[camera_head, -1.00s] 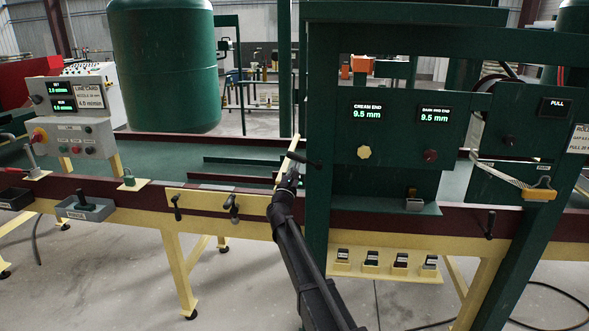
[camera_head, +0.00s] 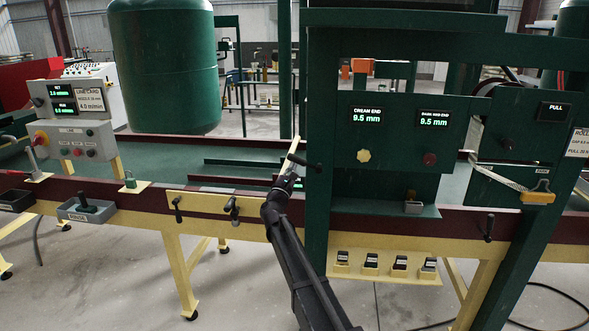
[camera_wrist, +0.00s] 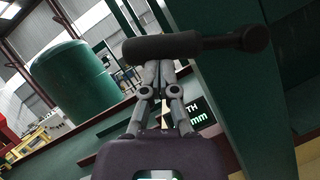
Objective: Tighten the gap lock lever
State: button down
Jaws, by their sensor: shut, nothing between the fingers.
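A black lever (camera_head: 304,161) with a cylindrical grip sticks out leftward from the left green post of the machine frame. In the wrist view its black grip (camera_wrist: 165,47) lies across the picture, with a round hub (camera_wrist: 250,38) at its right end by the green post. My gripper (camera_head: 292,171) is at the lever's left end, beside the post. In the wrist view my gripper (camera_wrist: 158,68) has its fingers together, with the tips right at the grip's underside; the grip is not between them. I cannot tell whether they touch.
The green post (camera_head: 318,215) stands close right of my gripper. Displays reading 9.5 mm (camera_head: 367,115) are on the panel beyond it. Two black handles (camera_head: 177,208) hang on the front rail. A control box (camera_head: 75,140) stands at left.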

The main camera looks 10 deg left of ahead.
aim_at(294, 160)
jog(key=r+m+p, duration=0.1)
jog(key=r+m+g+h+p, duration=0.1)
jog(key=r+m+p, duration=0.1)
jog(key=m+p, duration=0.1)
jog(key=shift+d+h, duration=0.35)
jog(key=shift+h, duration=0.05)
jog(key=shift+s+d+r+m+g+h+p, duration=0.15)
jog(key=shift+d+r+m+g+p, duration=0.7)
jog(key=shift+m+p, duration=1)
jog(key=shift+w+d+r+m+g+h+p, duration=0.1)
jog(key=shift+d+r+m+g+p, duration=0.7)
jog(key=shift+m+p, duration=1)
jog(key=shift+s+d+r+m+g+h+p, duration=0.15)
jog(key=shift+d+r+m+g+p, duration=0.4)
jog(key=shift+d+m+g+p, duration=0.9)
jog(key=shift+w+a+m+t+p, duration=0.1)
jog(key=shift+a+m+t+p, duration=0.2)
jog(key=shift+m+t, duration=0.15)
jog(key=shift+a, duration=0.1)
